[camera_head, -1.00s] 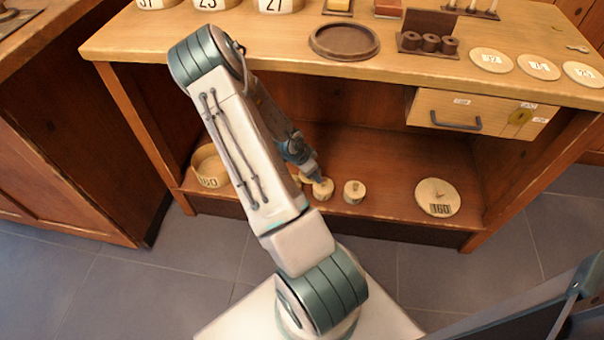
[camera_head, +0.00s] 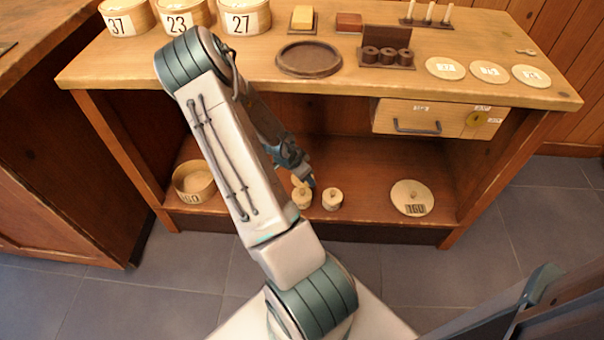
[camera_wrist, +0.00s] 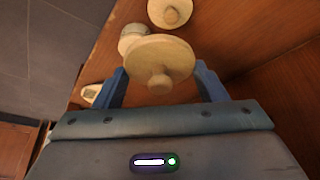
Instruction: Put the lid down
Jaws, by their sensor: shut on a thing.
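A wide round wooden lid (camera_head: 409,192) with a small knob and a "160" label lies on the lower shelf at the right, apart from my gripper. My gripper (camera_head: 309,181) is low over that shelf, left of the lid. In the wrist view my gripper (camera_wrist: 163,78) is shut on a pale round wooden piece (camera_wrist: 158,55) with a knob, which sits between the blue fingers. Whether this piece touches the shelf I cannot tell. An open round box (camera_head: 194,184) with a partly hidden label stands at the shelf's left end.
Two small turned pieces, a left one (camera_head: 302,199) and a right one (camera_head: 332,200), stand by my gripper. The shelf (camera_head: 365,195) is bare between them and the lid. A drawer (camera_head: 440,118) hangs above. The counter holds boxes, a dark tray (camera_head: 309,60) and flat discs.

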